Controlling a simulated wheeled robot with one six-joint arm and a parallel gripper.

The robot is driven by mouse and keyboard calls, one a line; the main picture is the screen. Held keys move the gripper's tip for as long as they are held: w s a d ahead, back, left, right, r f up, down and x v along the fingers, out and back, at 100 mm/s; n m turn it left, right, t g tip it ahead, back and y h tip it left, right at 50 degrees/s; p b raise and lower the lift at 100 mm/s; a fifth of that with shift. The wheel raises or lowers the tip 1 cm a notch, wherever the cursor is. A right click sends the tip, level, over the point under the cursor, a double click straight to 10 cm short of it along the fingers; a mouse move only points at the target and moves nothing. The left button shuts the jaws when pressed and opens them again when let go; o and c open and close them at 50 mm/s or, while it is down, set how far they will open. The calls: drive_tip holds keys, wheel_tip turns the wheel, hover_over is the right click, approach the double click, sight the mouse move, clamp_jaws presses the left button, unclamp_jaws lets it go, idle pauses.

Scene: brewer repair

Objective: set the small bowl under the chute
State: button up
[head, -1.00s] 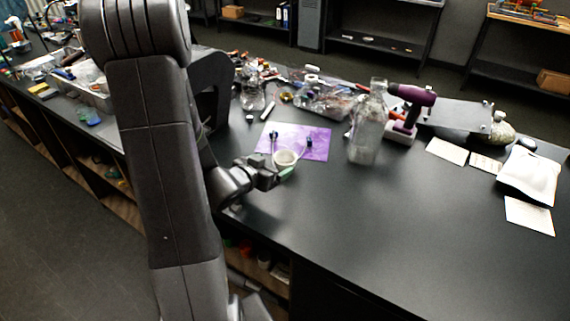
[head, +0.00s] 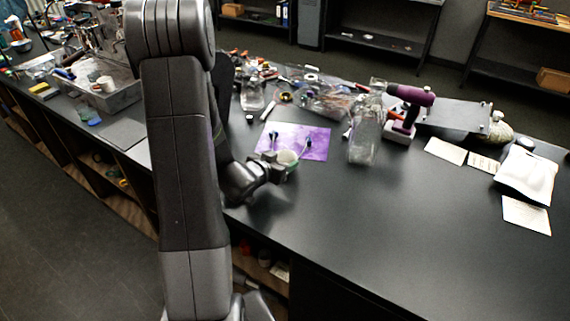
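A small pale bowl (head: 287,157) stands at the front edge of a purple sheet (head: 316,146) on the black bench. My gripper (head: 284,167) is low at the bowl's near side, close against or overlapping it in the head view. I cannot tell whether its fingers touch the bowl or how far they are apart. A bit of pale green shows beside the fingers, partly hidden. I cannot make out a chute; my arm covers much of the left middle of the view.
Two small dark blue-topped items lie on the purple sheet. A grey tray (head: 118,101) with a white cup (head: 105,84) is at left. The front right bench is clear.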

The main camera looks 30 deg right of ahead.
drive_tip(key=c, duration=0.6)
drive_tip(key=shift+o, duration=0.2)
drive_tip(key=shift+r, duration=0.15)
wheel_tip(320, 180, up, 10)
drive_tip(key=p, duration=0.1)
drive_tip(key=shift+p, duration=0.3)
